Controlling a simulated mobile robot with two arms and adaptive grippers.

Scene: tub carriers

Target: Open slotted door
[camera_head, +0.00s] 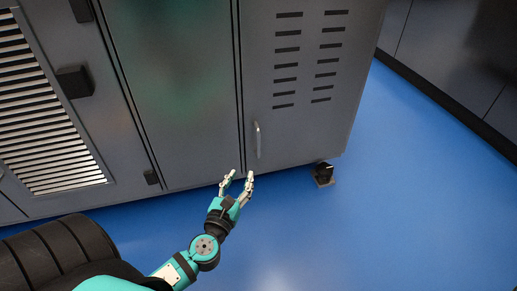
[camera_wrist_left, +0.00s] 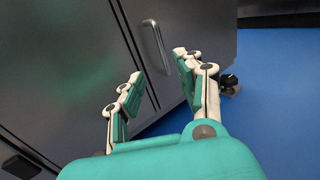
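The slotted door (camera_head: 306,75) is a grey cabinet panel with two columns of dark slots, at the right end of the cabinet in the head view. It looks shut. Its metal bar handle (camera_head: 257,140) stands upright near the door's lower left edge. The handle also shows in the left wrist view (camera_wrist_left: 158,46), beyond and between the fingertips. My left gripper (camera_head: 238,179) is open and empty, just below the handle in the head view and apart from it. Its open fingers also show in the left wrist view (camera_wrist_left: 158,76). My right gripper is not in view.
A plain dark door panel (camera_head: 175,85) is left of the slotted door, and a louvred vent (camera_head: 45,120) is farther left. A black cabinet foot (camera_head: 324,174) stands at the lower right corner. The blue floor (camera_head: 400,200) is clear to the right.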

